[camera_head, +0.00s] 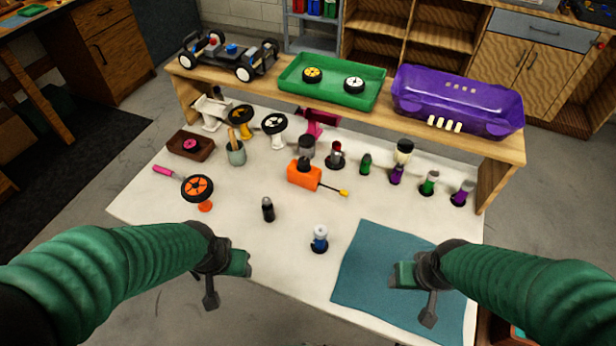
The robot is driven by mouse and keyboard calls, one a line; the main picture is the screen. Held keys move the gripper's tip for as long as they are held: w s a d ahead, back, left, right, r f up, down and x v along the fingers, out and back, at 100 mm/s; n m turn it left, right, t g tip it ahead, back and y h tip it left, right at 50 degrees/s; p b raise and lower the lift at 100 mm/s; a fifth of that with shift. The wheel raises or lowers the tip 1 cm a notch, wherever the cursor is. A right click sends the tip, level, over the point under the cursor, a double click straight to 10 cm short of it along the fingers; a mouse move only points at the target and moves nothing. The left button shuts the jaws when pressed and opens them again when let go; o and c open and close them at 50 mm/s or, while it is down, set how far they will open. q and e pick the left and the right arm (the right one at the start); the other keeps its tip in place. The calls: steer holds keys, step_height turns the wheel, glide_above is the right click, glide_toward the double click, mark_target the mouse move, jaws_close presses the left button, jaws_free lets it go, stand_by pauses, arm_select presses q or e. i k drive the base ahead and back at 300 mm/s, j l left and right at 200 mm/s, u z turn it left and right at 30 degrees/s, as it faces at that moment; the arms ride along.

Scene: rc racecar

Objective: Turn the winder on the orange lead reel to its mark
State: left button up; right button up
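An orange block-like body (303,177) stands near the middle of the white work surface and looks like the lead reel. It has a dark knob (304,164) on top, and a dark lead with a yellow end (343,193) runs out to its right. A mark on it is too small to make out. My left gripper (236,264) is at the front left, apart from the reel and nearer to me. My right gripper (403,276) is over the blue mat, also apart from the reel. Neither gripper appears to hold anything; their finger gaps are unclear.
A dark bottle (268,209) and a blue-white bottle (320,239) stand in front. Several small bottles stand to the right.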

mark_target(303, 163)
steer(key=i+j+z, duration=0.15)
steer(key=j, duration=0.2)
steer(key=i+j+z, duration=0.15)
steer(key=j, duration=0.2)
steer(key=i+j+z, duration=0.15)
steer(key=j, duration=0.2)
steer(key=j+z, duration=0.15)
steer(key=j, duration=0.2)
